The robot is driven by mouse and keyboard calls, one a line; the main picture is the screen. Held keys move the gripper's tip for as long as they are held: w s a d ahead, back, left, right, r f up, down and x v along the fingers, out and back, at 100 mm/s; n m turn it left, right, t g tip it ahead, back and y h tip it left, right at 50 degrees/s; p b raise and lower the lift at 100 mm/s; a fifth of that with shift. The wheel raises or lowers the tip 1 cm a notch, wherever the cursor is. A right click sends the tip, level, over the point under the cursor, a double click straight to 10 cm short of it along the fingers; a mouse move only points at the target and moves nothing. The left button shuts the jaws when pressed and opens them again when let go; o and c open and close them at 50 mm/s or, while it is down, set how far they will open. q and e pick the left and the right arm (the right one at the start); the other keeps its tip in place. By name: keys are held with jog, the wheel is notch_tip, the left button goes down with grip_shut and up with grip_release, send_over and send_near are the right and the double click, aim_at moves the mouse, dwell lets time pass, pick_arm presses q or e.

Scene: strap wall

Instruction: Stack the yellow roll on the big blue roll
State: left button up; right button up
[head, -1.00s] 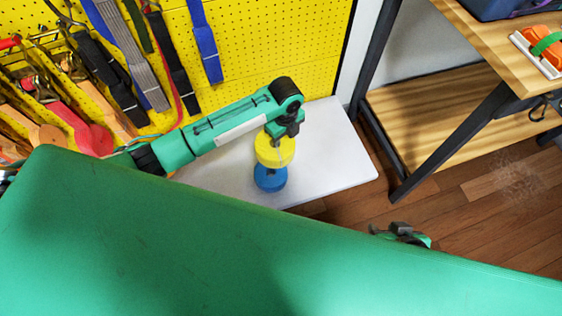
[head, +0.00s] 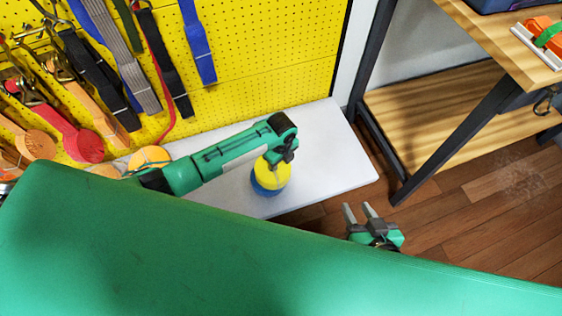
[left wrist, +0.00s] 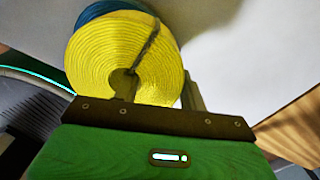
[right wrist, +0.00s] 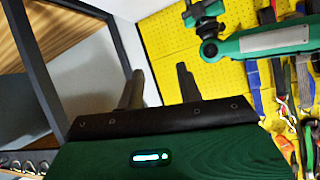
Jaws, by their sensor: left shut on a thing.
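The yellow roll (head: 272,172) is at the lower end of my left arm in the head view, directly over the big blue roll (head: 267,187). My left gripper (head: 275,158) is shut on the yellow roll, which also shows in the left wrist view (left wrist: 120,58). There the blue roll (left wrist: 108,8) shows as a rim behind it. The yellow roll overlaps the blue roll in the picture; I cannot tell whether they touch. The blue roll stands on the white board. My right gripper (head: 360,212) is open and empty over the floor, and its fingers show apart in the right wrist view (right wrist: 160,90).
The white board (head: 325,160) has free room around the rolls. A yellow pegboard (head: 265,50) with hanging straps (head: 198,40) stands behind. A wooden shelf (head: 450,110) with dark legs is at the right. A large green surface (head: 200,250) covers the foreground.

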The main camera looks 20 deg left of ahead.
pick_arm(q)
jog(key=shift+f, duration=0.1)
jog(key=o, duration=1.2)
